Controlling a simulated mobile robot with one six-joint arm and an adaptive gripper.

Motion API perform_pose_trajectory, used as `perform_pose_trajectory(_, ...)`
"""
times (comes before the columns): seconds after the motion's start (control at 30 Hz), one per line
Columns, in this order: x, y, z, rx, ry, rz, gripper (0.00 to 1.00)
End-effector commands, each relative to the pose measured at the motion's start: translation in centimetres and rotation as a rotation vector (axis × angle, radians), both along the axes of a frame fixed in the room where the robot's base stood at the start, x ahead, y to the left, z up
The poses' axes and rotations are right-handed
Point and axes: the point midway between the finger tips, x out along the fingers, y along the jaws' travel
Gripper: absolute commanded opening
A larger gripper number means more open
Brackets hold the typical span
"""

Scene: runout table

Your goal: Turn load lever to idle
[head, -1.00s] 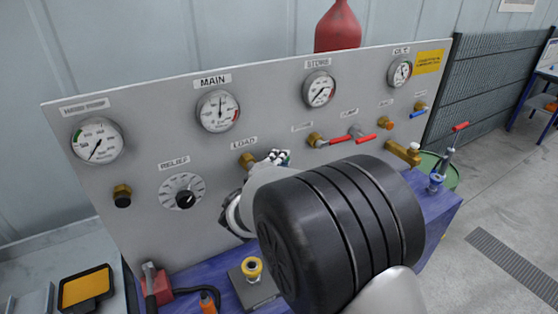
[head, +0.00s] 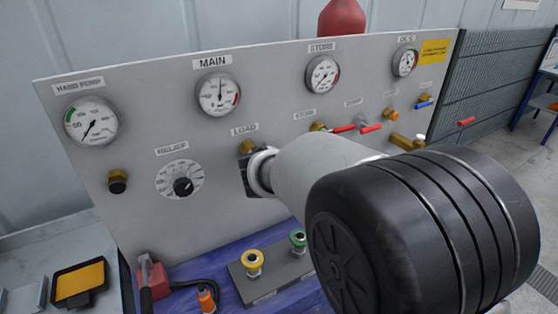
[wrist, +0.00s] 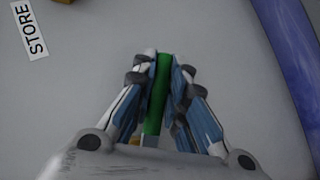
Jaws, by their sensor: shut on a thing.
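The load lever's green handle (wrist: 157,95) shows in the wrist view between the two fingers of my gripper (wrist: 164,64), which is shut on it. In the head view the brass load valve body (head: 247,147) sits on the grey panel under the LOAD label (head: 244,130). My arm covers the lever handle and the fingertips there. The MAIN gauge (head: 219,94) is above the load valve, with its needle pointing about straight up.
The relief knob (head: 183,187) is left of the load valve. Red-handled valves (head: 343,129) sit to its right. Yellow (head: 252,261) and green (head: 298,239) fittings stand on a block below my arm. A red cylinder (head: 341,18) is behind the panel.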

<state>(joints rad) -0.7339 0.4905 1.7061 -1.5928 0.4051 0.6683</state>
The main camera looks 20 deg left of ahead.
Motion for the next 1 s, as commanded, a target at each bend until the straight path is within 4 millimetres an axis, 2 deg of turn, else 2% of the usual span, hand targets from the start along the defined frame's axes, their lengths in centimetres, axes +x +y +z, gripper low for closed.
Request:
perform_pose_trajectory(0.4,-1.5,1.1,-1.4,0.23,0.279,-0.001,0.0)
perform_pose_trajectory(1.0,-3.1,2.5,-2.3,0.426,0.512,-0.002,0.0)
